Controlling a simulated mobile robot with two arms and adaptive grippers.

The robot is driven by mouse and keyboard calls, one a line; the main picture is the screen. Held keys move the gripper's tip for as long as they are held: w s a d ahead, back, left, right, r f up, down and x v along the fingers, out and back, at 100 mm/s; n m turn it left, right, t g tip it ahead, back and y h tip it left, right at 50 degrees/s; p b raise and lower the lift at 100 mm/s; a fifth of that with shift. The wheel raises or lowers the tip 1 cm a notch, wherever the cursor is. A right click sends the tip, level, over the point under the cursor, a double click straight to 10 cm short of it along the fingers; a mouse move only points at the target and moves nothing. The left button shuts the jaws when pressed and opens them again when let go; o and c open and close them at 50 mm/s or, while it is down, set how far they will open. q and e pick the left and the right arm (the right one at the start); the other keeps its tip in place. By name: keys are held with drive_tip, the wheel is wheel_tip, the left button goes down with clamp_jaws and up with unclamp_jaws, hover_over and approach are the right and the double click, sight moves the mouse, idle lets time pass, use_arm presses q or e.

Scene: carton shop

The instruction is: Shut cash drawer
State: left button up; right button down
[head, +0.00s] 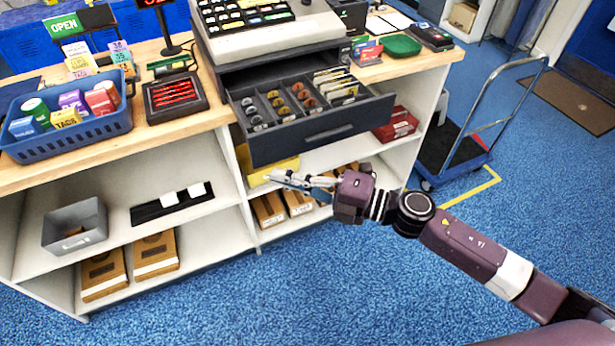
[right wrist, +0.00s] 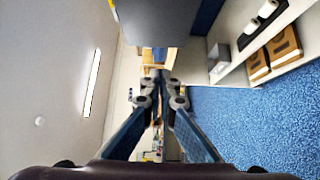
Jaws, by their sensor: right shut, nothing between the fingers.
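The cash drawer (head: 330,137) stands pulled out from under the cash register (head: 265,35) at the counter's front edge. Its dark grey front hangs out past the counter, and its tray shows coins in round cups and notes at the right. My right gripper (head: 274,176) is shut and empty. In the head view it appears just below the lower left part of the drawer front, pointing left. In the right wrist view its fingers meet (right wrist: 158,78) under a dark grey block at the top, perhaps the drawer. I cannot tell whether they touch. My left gripper is out of view.
A blue basket (head: 70,135) of small cartons and a black tray (head: 175,97) of red items stand left on the counter. Shelves below hold a grey bin (head: 75,228) and brown boxes (head: 155,254). A trolley (head: 455,150) stands right. The blue floor in front is clear.

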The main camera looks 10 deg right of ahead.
sight(253, 158)
drive_tip(key=w+a, duration=0.1)
drive_tip(key=w, duration=0.2)
drive_tip(key=w+a, duration=0.1)
drive_tip(key=shift+w+a+p, duration=0.25)
drive_tip(key=shift+a+p, duration=0.05)
drive_tip(key=shift+p, duration=0.05)
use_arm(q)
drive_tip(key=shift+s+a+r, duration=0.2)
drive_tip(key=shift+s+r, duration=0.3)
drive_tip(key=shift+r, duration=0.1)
use_arm(e)
drive_tip(key=shift+w, duration=0.1)
